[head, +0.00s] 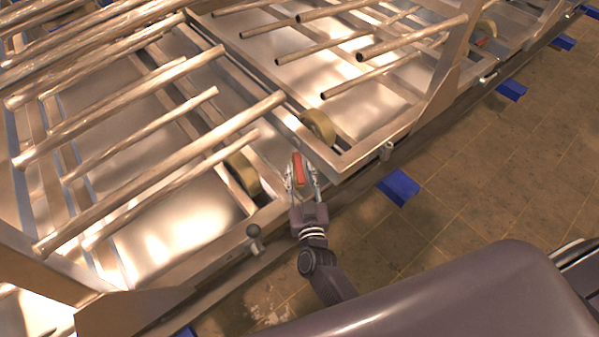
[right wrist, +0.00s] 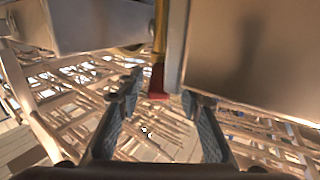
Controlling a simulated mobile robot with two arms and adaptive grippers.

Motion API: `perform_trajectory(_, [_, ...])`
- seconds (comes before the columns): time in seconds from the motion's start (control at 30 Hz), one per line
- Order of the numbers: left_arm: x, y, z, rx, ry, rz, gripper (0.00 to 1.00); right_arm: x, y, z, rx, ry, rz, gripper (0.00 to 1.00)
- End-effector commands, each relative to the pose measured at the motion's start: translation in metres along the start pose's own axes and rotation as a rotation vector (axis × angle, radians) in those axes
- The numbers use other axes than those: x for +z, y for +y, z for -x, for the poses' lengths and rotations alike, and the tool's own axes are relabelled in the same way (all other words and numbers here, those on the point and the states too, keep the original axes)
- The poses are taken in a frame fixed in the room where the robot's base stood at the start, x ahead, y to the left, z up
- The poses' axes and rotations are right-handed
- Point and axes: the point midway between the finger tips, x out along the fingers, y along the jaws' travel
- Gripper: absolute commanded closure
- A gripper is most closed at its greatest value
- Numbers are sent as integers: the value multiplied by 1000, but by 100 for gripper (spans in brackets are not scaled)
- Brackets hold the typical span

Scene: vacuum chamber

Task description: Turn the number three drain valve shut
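A red valve handle (head: 299,167) sits at the front edge of the metal frame, near the middle of the head view. In the right wrist view the red handle (right wrist: 157,82) hangs at the end of a yellow strip, at the upper middle. My right gripper (head: 302,174) is around the handle in the head view, with one finger on each side. In the right wrist view its fingers (right wrist: 160,98) are apart, with a gap to the red handle on both sides. I see no number on the valve. My left gripper is not in view.
Long metal tubes (head: 150,128) stick out over the frame's panels. Tan wheels (head: 318,126) stand near the handle. A round-topped post (head: 254,232) and a short cylinder (head: 386,150) stand along the edge rail. Blue blocks (head: 398,187) lie along the tiled floor (head: 500,165), otherwise clear at right.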

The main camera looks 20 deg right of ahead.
Motion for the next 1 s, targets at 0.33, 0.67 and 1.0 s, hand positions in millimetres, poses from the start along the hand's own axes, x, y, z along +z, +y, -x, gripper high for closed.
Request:
perform_trajectory(0.33, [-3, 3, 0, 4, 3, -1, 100, 1, -1, 53, -1, -4, -1, 67])
perform_trajectory(0.67, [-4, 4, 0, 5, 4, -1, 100, 0, -1, 74, -1, -1, -1, 67])
perform_trajectory(1.0, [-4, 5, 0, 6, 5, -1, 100, 1, -1, 74, -1, -1, 0, 88])
